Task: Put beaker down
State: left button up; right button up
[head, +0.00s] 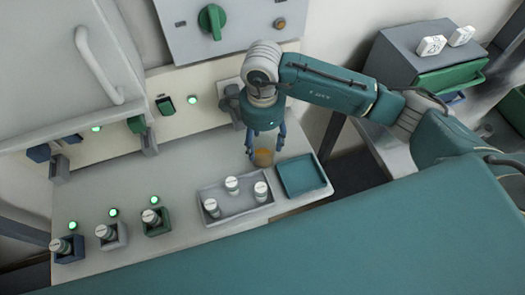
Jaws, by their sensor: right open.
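The fingers look open. Whether they touch the beaker is too small to tell. My left gripper is not in view.
A grey tray (238,207) with several white-capped bottles is left of an empty teal tray (303,176). Several bottles in small square holders (156,222) line the bench's left. Furnace fronts (175,92) rise behind. A grey box with a green drawer (450,78) is at right.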

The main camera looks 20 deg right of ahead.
notch_tip(320, 180, up, 6)
jog(key=shift+f+b, duration=0.2)
jog(key=shift+b, duration=0.1)
dwell(0.4)
